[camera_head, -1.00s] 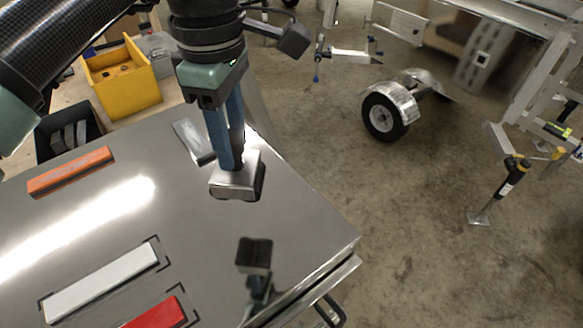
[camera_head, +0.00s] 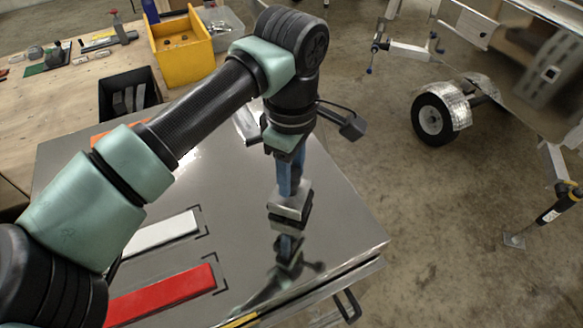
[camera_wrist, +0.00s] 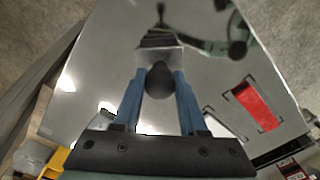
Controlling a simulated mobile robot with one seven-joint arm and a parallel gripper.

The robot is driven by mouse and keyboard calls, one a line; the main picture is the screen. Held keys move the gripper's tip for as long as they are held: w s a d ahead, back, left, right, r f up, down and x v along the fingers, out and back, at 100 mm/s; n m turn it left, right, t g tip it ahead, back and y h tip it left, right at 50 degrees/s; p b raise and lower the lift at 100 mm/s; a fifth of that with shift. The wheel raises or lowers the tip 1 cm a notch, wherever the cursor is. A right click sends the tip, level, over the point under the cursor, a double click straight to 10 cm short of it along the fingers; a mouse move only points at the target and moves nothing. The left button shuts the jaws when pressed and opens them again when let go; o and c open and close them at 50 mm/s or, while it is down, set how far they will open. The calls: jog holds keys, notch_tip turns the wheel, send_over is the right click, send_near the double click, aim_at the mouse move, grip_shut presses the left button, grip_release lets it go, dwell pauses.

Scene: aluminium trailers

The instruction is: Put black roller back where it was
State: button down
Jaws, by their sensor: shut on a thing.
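My gripper (camera_head: 290,188) points down over the right part of the shiny metal tabletop (camera_head: 345,220). Its two blue fingers are shut on a tool with a silver upper plate and a black lower part, which I take to be the black roller (camera_head: 288,206). In the wrist view, a rounded black knob (camera_wrist: 159,82) of this tool sits between the fingers. The tool is held above the top, and its dark mirror image shows below it. The underside is hidden.
A white bar (camera_head: 165,233) and a red bar (camera_head: 165,295) lie within black corner marks at left. An orange bar (camera_head: 103,137) is partly hidden by my arm. A black bin (camera_head: 148,92) and yellow box (camera_head: 183,45) stand behind. The right tabletop is bare.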

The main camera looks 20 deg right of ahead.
jog(key=shift+s+f+b, duration=0.25)
jog(key=shift+f+b, duration=0.45)
jog(key=shift+b, duration=0.1)
jog(key=c, duration=0.7)
grip_release()
jog(key=shift+o, duration=1.2)
jog(key=shift+w, duration=0.2)
jog(key=shift+r, duration=0.25)
jog(key=shift+r+p, duration=0.65)
jog(key=shift+p, duration=0.35)
notch_tip(320, 180, up, 12)
jog(key=b, duration=0.3)
jog(key=shift+f, duration=0.15)
